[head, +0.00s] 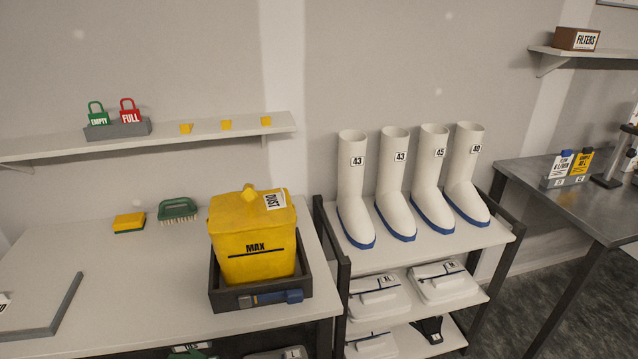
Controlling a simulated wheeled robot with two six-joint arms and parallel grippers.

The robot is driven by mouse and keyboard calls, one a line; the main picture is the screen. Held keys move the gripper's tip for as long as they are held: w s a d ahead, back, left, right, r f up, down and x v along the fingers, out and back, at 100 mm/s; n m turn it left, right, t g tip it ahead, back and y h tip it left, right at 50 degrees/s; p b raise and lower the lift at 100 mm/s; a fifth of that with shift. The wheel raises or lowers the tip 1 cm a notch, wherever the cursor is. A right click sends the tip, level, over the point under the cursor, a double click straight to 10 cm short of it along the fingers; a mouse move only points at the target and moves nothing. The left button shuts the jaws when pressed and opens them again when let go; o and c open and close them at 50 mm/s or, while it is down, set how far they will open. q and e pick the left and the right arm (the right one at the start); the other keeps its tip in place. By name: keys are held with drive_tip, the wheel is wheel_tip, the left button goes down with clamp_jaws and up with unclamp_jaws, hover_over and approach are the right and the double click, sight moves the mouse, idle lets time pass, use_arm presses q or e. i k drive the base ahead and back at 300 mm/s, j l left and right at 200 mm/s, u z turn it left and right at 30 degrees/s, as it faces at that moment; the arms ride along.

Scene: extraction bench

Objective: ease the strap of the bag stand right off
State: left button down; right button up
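The bag stand (222,297) is a dark open-topped tray-like frame on the white bench. A yellow dust bag (262,268) stands upright in it, with a "MAX" line on its front, a "DUST" label and a knobbed top. How tight the strap is cannot be told from here. Neither of my grippers is in view.
A yellow sponge (129,222) and a green brush (177,209) lie behind the stand at left. A grey slab (40,312) lies at front left. The bench between is clear. A rack (425,240) with white boots stands close at the right. A wall shelf (180,138) hangs above.

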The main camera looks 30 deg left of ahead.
sight(294, 296)
drive_tip(key=u, duration=1.25)
